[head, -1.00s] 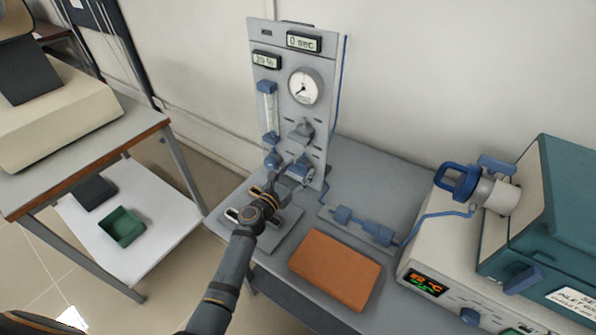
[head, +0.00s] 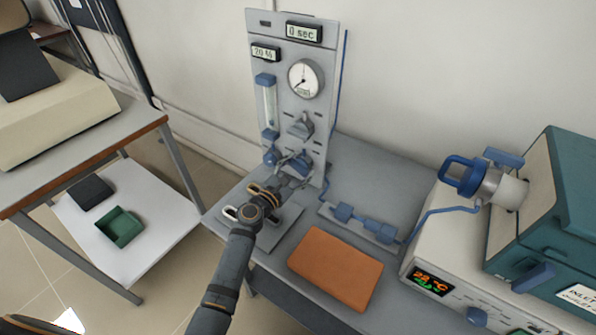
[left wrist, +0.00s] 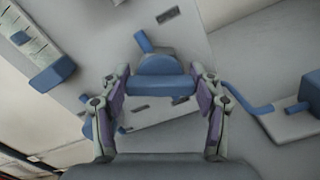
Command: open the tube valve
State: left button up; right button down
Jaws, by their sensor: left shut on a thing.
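A grey upright gas panel (head: 262,100) stands at the back of the table, with a dial gauge, a flow tube and several valves. My left gripper (head: 295,170) reaches its lower right part. It is shut on a blue valve knob (left wrist: 162,88), which shows between its two fingers in the left wrist view. In the head view the fingers partly hide this knob. A grey knob (head: 301,126) sits above it, and another blue fitting (head: 270,157) sits to its left under the flow tube. My right gripper is not in view.
An orange block (head: 336,268) lies on the table in front of the panel. A blue tube with inline fittings (head: 366,224) runs right to a furnace (head: 560,215). A side table with a green box (head: 120,227) on its lower shelf stands left.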

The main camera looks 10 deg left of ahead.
pick_arm(q)
jog(key=m+b, duration=0.1)
jog(key=m, duration=0.1)
jog(key=m+b, duration=0.1)
jog(key=shift+f+m, duration=0.2)
jog(key=shift+m, duration=0.2)
jog(key=m+b, duration=0.2)
jog(key=m, duration=0.1)
jog(key=shift+d+m, duration=0.1)
jog(key=shift+m, duration=0.2)
jog(key=m+b, duration=0.3)
jog(key=m, duration=0.2)
jog(key=shift+m, duration=0.3)
jog(key=o, duration=1.2)
jog(key=shift+c, duration=0.2)
jog(key=shift+s, duration=0.1)
